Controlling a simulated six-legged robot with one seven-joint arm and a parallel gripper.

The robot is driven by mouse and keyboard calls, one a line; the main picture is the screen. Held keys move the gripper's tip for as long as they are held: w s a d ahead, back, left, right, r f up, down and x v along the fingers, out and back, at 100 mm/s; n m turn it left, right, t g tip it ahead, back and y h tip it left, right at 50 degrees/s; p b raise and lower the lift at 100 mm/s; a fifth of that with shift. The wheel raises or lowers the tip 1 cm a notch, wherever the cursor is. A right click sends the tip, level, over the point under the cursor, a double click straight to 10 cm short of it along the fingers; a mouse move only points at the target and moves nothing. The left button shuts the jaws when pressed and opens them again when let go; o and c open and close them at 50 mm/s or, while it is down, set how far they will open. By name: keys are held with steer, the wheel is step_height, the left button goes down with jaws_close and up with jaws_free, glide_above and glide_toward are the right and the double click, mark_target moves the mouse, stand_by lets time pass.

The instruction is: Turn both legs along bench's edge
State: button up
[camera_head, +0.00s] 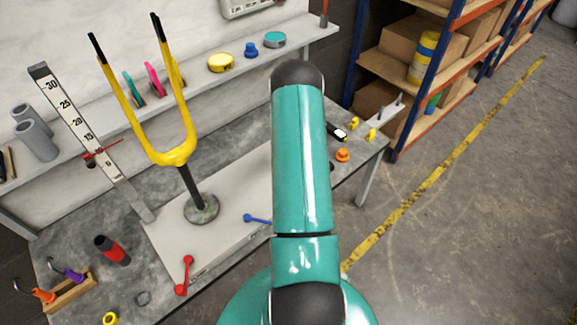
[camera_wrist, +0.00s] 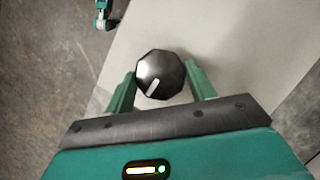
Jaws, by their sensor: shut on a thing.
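A yellow two-legged fork (camera_head: 176,150) with black tips stands upright on a dark post with a round grey base (camera_head: 201,208), in the head view. Its two legs point up, spread left and right, roughly in line with the back shelf. A black faceted knob (camera_wrist: 160,72) with a pale pointer mark shows in the wrist view. My gripper (camera_wrist: 160,88) is shut on this knob, one green finger on each side. The pointer slants toward the lower left. In the head view my teal arm hides the gripper and the knob.
The fork's base stands on a pale board (camera_head: 165,240) on the grey bench (camera_head: 65,228). A blue lever (camera_head: 258,219) and a red lever (camera_head: 184,275) are near the front edge. A measuring rule (camera_head: 82,125) leans left. A shelf (camera_head: 225,82) runs behind. Floor is open at right.

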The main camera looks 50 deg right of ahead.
steer(key=shift+n, duration=0.3)
steer(key=o, duration=1)
steer(key=shift+r, duration=0.1)
steer(key=v, duration=1.3)
steer(key=shift+w+r, duration=0.2)
steer(key=shift+r, duration=0.1)
